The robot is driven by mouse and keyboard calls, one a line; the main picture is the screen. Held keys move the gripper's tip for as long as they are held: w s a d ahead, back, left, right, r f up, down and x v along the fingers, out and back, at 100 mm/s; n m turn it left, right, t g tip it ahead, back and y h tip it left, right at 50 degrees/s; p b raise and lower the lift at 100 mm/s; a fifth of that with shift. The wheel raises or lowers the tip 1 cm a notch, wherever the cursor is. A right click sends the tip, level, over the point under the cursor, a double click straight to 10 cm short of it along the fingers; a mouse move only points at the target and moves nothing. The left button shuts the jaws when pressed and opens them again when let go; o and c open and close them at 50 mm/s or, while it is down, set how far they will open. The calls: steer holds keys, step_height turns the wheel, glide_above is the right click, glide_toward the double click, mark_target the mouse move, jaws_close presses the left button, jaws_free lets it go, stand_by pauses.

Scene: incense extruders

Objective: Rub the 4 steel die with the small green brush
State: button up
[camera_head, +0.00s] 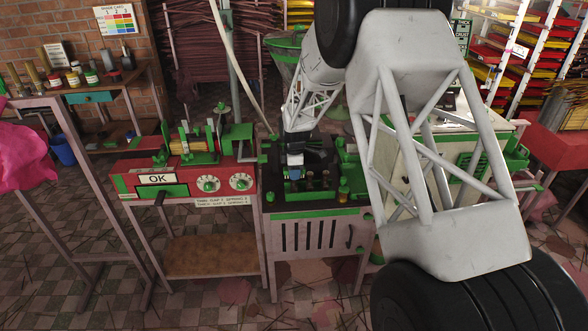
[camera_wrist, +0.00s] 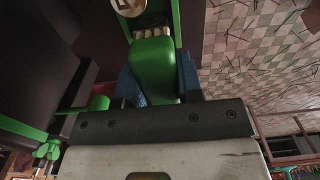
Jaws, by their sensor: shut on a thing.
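My gripper (camera_wrist: 158,82) is shut on the small green brush (camera_wrist: 153,62), with its blue fingers on both sides of the green body. Pale bristles show at the brush's far end in the wrist view. A round, gold-rimmed piece with a pale, marked face (camera_wrist: 131,5) is cut off by the top edge, close to the bristles. I cannot tell whether they touch. In the head view my gripper (camera_head: 294,171) is over the dark top of the green-trimmed machine. Several small metal pieces (camera_head: 318,182) stand to its right. I cannot tell which is the 4 steel die.
A red machine with an OK sign (camera_head: 157,179) stands to the left. The green-trimmed machine's grey cabinet (camera_head: 318,234) is below my gripper. A side table with jars (camera_head: 90,76) is at the far left. A pale machine (camera_head: 410,170) stands to the right, partly hidden by my arm.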

steer(key=shift+f, duration=0.1)
steer(key=shift+w, duration=1.25)
steer(key=shift+s+r, duration=0.2)
steer(key=shift+s, duration=0.2)
steer(key=shift+s+f, duration=0.15)
steer(key=shift+s, duration=0.8)
steer(key=shift+r, duration=4.2)
